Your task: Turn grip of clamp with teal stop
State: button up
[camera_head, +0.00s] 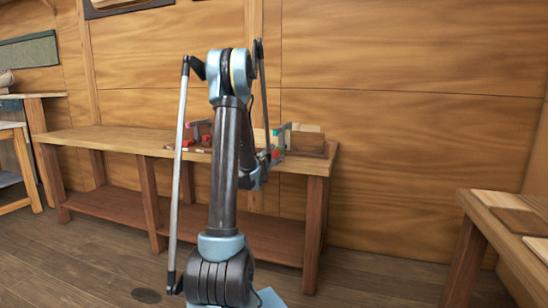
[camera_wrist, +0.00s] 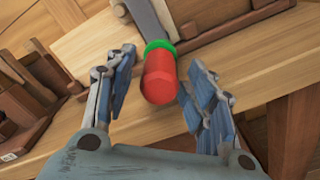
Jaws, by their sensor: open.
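In the wrist view, a clamp's red grip (camera_wrist: 160,78) points toward me, with a bright green collar (camera_wrist: 160,46) behind it and a grey bar (camera_wrist: 145,18) leading away. My gripper (camera_wrist: 157,100) is open, with one blue finger on each side of the red grip. The right finger is close to the grip; I cannot tell if it touches. In the head view, a clamp with a teal part (camera_head: 284,127) stands at the bench's right end. My arm partly hides this area, and the gripper is hard to make out there.
The wooden bench (camera_head: 110,139) runs along the wall. More red-tipped clamp parts (camera_head: 196,139) sit left of my arm. Brown wooden blocks (camera_wrist: 210,14) lie beside the grip, with a dark wooden frame (camera_wrist: 22,110) at left. Another table (camera_head: 500,215) stands at right, with open floor between.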

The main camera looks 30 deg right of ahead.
aim_at(273, 154)
jog(key=shift+v, duration=3.1)
jog(key=shift+s+a+r+m, duration=0.15)
jog(key=shift+a+r+m, duration=0.1)
jog(key=shift+a+m, duration=0.2)
jog(key=s+a+m+g+y, duration=0.35)
jog(key=s+a+m, duration=0.65)
jog(key=a, duration=0.4)
jog(key=s+a+f+m+g+y, duration=0.2)
jog(key=s+a+f+y, duration=0.1)
jog(key=s+a, duration=0.5)
jog(key=s+a+f+m+g+y, duration=0.1)
jog(key=s+a+f+y, duration=0.3)
jog(key=s+a, duration=0.5)
jog(key=s+a+f+m+g+y, duration=0.2)
jog(key=s+a+f, duration=0.5)
jog(key=a, duration=0.6)
jog(key=shift+s+f+m+g+y, duration=0.2)
jog(key=shift+s+m+g+y, duration=0.15)
jog(key=shift+s+m+y, duration=0.5)
jog(key=shift+s, duration=0.1)
